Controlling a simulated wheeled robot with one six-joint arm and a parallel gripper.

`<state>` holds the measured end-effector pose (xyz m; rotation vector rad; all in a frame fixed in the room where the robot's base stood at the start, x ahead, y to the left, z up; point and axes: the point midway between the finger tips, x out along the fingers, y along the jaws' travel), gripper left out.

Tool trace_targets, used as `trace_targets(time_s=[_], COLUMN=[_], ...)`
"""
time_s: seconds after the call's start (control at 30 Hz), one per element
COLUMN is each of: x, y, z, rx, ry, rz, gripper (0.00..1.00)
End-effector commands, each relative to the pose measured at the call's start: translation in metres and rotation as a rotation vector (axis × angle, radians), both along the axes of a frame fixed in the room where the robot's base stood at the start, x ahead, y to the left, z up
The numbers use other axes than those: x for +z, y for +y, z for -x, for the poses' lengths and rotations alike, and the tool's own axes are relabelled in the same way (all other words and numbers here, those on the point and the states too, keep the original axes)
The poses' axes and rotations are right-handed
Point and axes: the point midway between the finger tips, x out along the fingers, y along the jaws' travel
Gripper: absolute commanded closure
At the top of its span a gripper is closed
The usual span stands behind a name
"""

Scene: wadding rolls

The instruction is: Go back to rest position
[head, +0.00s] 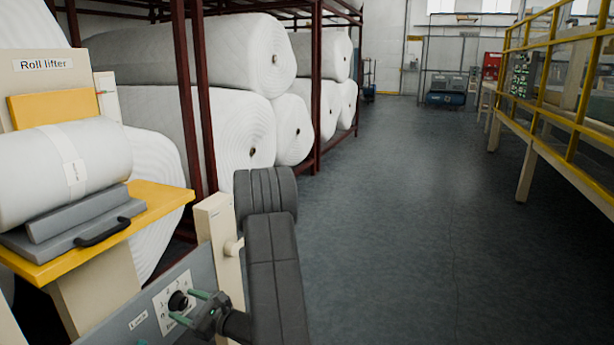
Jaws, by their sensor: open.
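My gripper (183,306) is at the lower left of the head view, with its two green-tipped fingers apart. The fingertips are at a black knob (178,300) on a white dial plate, one above and one below it in the picture. I cannot tell whether they touch it. The dial sits on a grey panel (110,338) of the roll lifter (42,64). My dark arm comes down from the middle of the view, bent, to the gripper.
A wrapped white roll (95,150) lies on the lifter's grey cradle (90,222), above a yellow platform (160,200). A cream post (220,240) stands close beside my arm. Dark red racks (315,90) hold large rolls. The floor (420,220) is clear right, toward a yellow railing (560,120).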

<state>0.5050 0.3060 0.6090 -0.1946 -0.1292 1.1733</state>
Motion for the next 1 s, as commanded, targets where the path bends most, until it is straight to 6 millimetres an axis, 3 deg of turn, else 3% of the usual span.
trace_targets(time_s=[0.3,0.77,1.0], x=[0.000,0.002,0.012], y=[0.000,-0.001,-0.010], z=[0.000,0.000,0.002], rx=[0.000,0.000,0.001], ry=[-0.128,-0.137,-0.164], rz=[0.052,0.053,0.043], gripper=[0.42,0.42,0.42])
